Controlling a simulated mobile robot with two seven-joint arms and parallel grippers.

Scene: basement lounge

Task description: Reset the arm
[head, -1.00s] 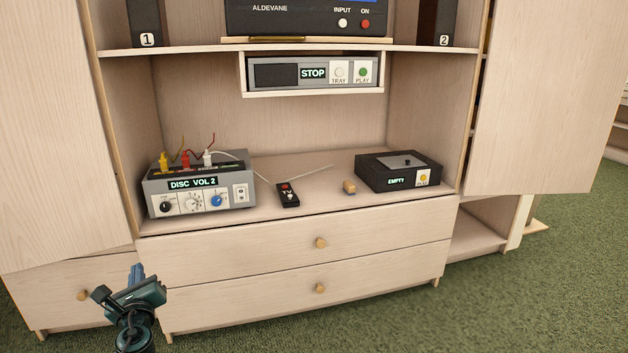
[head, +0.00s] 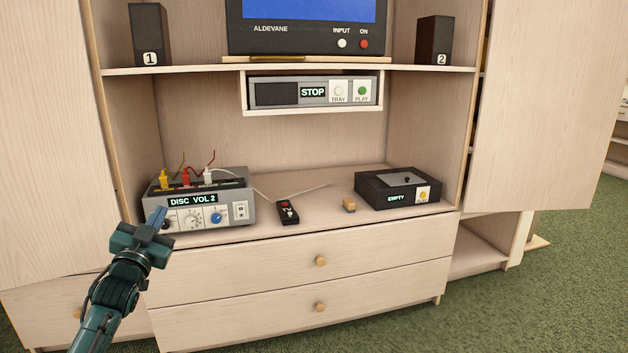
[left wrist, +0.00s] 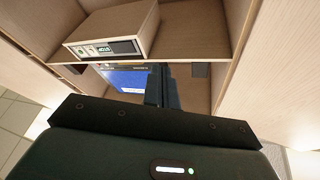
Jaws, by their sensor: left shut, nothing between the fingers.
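My left gripper (head: 156,219) comes in from the lower left in the head view. It is shut and empty, with its fingertips in front of the left end of the grey disc unit (head: 228,214), covering part of that unit's front. I cannot tell whether it touches the unit. In the left wrist view the shut fingers (left wrist: 161,88) point towards the cabinet, with the blue screen (left wrist: 128,80) behind them. My right gripper does not show.
A player reading STOP (head: 313,92) sits in a cubby above. Drawers (head: 290,265) are below. Open doors stand at both sides.

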